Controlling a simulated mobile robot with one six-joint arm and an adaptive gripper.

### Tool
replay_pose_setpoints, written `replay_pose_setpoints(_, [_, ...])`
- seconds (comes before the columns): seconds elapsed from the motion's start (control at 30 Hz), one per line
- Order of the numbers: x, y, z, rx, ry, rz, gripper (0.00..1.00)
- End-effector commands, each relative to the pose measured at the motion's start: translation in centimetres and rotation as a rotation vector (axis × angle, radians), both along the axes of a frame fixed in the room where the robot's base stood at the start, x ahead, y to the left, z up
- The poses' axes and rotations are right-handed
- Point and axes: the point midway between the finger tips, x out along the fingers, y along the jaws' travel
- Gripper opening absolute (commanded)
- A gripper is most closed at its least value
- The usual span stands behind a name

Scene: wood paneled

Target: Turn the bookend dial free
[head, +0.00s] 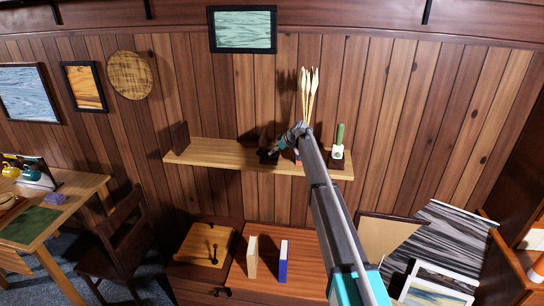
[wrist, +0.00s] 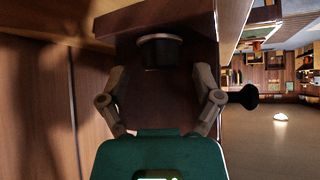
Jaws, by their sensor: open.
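The bookend (wrist: 150,100) fills the middle of the wrist view as a dark reddish-brown block. Its dial (wrist: 160,52) appears to be the short black cylinder with a pale rim near the top of that view. My gripper (wrist: 160,80) is open, with one tan finger on each side of the view's middle, below the dial in the picture. I cannot tell whether the fingers touch anything. In the head view my gripper (head: 281,147) is at the shelf beside a small dark object (head: 267,156), partly hidden by my arm.
The wooden shelf (head: 220,154) carries another dark upright block (head: 180,137) at its left end, and a cactus pot (head: 338,152) and pale stalks (head: 309,90) at its right. A black knob (wrist: 243,97) juts out at right in the wrist view. Books (head: 252,258) stand on the cabinet below.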

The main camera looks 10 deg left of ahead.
Motion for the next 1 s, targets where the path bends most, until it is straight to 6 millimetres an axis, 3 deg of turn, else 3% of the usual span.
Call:
replay_pose_setpoints(0.2, [0.42, 0.92, -1.1, 0.0, 0.0, 0.0, 0.83])
replay_pose_setpoints(0.63, [0.48, 1.08, -1.17, 0.0, 0.001, -0.001, 0.81])
replay_pose_setpoints(1.0, [0.49, 1.05, -1.17, 0.0, 0.001, -0.001, 0.12])
